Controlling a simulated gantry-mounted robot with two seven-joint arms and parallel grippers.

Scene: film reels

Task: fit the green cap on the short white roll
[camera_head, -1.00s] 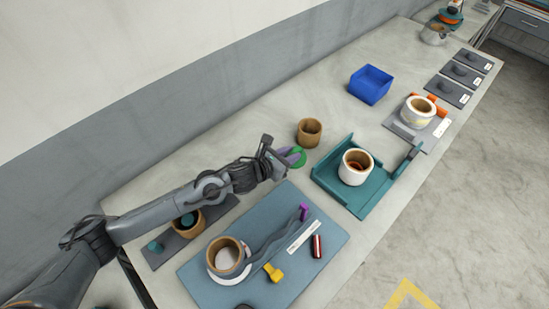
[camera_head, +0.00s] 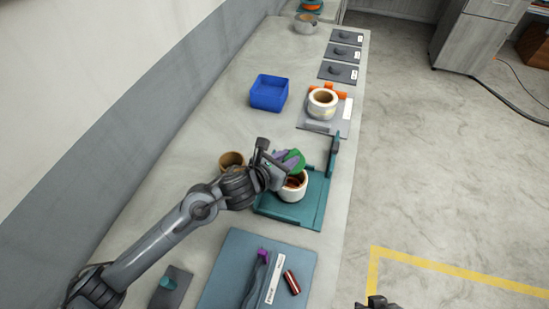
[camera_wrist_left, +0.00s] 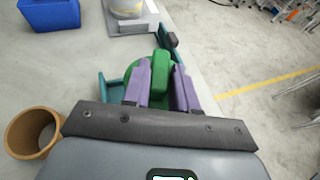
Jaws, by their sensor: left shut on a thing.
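My left gripper (camera_head: 285,159) has purple fingers and is shut on the green cap (camera_head: 297,163). In the left wrist view the green cap (camera_wrist_left: 160,80) sits between the purple fingers. A white roll (camera_head: 292,193) with a brown core stands upright in a teal tray (camera_head: 311,213). The cap and fingers overlap the roll's upper edge in the head view; whether they touch cannot be told. In the left wrist view the gripper hides this roll. Another white roll (camera_head: 322,106) stands farther back. A dark part at the bottom edge seems to be my right gripper (camera_head: 378,302); its fingers are unclear.
A brown ring (camera_head: 231,160) stands beside my left wrist, partly hidden. A blue bin (camera_head: 269,93) is farther back. Near the front a blue-grey mat (camera_head: 225,270) holds a dark red cylinder (camera_head: 291,282). The tray has a raised post (camera_head: 334,150) on its right side.

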